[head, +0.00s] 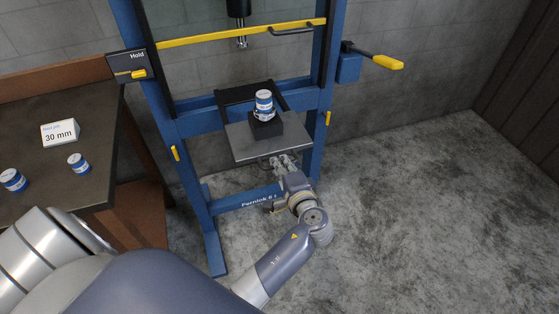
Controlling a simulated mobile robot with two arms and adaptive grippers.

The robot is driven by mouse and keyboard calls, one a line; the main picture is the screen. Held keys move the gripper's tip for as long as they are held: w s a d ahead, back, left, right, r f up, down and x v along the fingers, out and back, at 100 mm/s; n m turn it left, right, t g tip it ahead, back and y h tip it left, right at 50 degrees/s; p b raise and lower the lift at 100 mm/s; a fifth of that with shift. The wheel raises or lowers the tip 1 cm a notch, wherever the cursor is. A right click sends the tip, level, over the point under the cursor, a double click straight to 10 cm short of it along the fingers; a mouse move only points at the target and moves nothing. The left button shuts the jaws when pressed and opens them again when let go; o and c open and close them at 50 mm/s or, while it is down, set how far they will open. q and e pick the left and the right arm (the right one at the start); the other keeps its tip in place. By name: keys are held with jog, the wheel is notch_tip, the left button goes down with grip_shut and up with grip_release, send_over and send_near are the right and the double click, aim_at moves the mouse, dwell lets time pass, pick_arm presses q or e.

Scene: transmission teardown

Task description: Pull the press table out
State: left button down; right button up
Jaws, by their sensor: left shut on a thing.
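The press table is a flat grey plate (243,144) at the front of the blue press frame (205,123). It juts forward of the frame, with dark rails (236,95) showing behind it. A black block (265,127) stands on the plate, and an upright blue and white cylinder (264,102) sits on the block. My left gripper (281,162) is at the front edge of the plate, shut on what looks like its handle. The fingers mostly hide the handle. My right gripper is not in view.
A workbench (95,115) at the left carries a "30 mm" card (60,134) and two more blue and white cylinders (78,163). A yellow-gripped lever (385,61) sticks out right of the press. A yellow bar (220,36) crosses above. The floor at right is clear.

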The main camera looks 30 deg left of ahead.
pick_arm(q)
jog(key=c, duration=1.7)
grip_release()
jog(key=v, duration=0.7)
jog(key=shift+s+d, duration=0.2)
jog(key=s+d+f+m+g+h, duration=0.1)
jog(key=s+d+f+h, duration=0.15)
jog(key=f, duration=0.85)
jog(key=s+d+f+m+g+h, duration=0.1)
jog(key=s+f+g+h, duration=0.2)
jog(key=f, duration=0.8)
jog(key=s+d+f+h, duration=0.1)
jog(key=s+f+h, duration=0.3)
jog(key=f, duration=0.7)
jog(key=s+a+f+n+g, duration=0.1)
jog(key=s+f, duration=0.4)
jog(key=s, duration=0.5)
jog(key=s+a+f+n+g+h, duration=0.1)
jog(key=s+f+n, duration=0.3)
jog(key=s, duration=0.6)
jog(key=s+a+f+n+g+h, duration=0.1)
jog(key=s+a+f+n+g, duration=0.1)
jog(key=s+f, duration=0.6)
jog(key=s+a+g, duration=0.1)
jog(key=s, duration=0.2)
jog(key=shift+f+n, duration=0.25)
jog(key=shift+n, duration=0.05)
